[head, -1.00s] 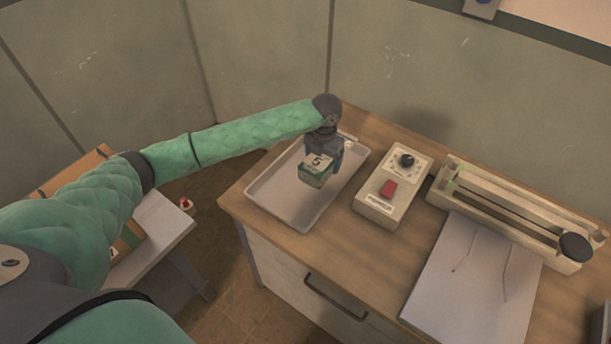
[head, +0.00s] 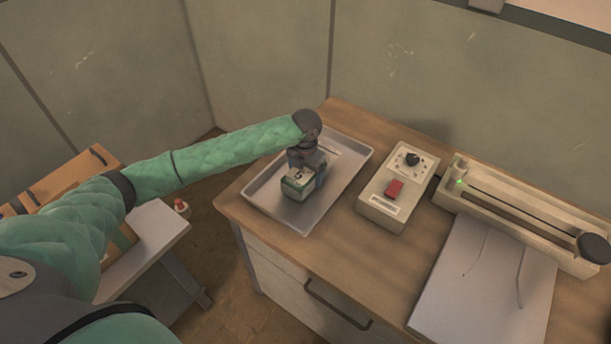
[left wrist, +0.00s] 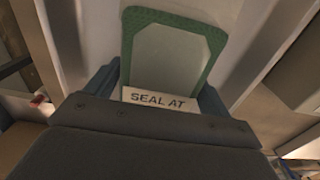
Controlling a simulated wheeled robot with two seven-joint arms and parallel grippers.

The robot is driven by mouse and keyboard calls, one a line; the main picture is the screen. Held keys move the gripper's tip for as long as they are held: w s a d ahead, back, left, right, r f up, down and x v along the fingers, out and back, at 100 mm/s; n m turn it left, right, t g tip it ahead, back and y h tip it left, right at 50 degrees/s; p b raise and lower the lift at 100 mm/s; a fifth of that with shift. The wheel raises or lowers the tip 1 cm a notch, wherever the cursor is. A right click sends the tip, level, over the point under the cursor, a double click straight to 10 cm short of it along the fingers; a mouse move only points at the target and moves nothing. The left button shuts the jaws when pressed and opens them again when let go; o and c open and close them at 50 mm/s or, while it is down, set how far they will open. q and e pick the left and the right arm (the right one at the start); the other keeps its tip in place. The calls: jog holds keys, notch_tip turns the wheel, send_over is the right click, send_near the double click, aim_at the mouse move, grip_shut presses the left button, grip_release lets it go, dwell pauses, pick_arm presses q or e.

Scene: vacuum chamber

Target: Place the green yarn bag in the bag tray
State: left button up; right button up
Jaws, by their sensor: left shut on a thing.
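The bag tray (head: 318,211) is a shallow metal tray at the left end of the wooden bench. The bag appears low inside the tray's outline; I cannot tell whether it touches the floor. In the left wrist view the bag's green edge (left wrist: 126,56) frames a pale face, with a "SEAL AT" label (left wrist: 160,99) between the fingers. My right gripper is not in view.
Right of the tray stands a beige control box (head: 390,205) with a red switch and a black knob. Farther right are a long sealer (head: 515,207) with a green light and a white sheet (head: 480,290). A low side table (head: 150,240) stands at left.

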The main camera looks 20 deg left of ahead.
pick_arm(q)
jog(key=shift+w+f, duration=0.1)
dwell(0.3)
jog(key=o, duration=1.2)
jog(key=shift+f, duration=0.15)
jog(key=shift+o, duration=0.2)
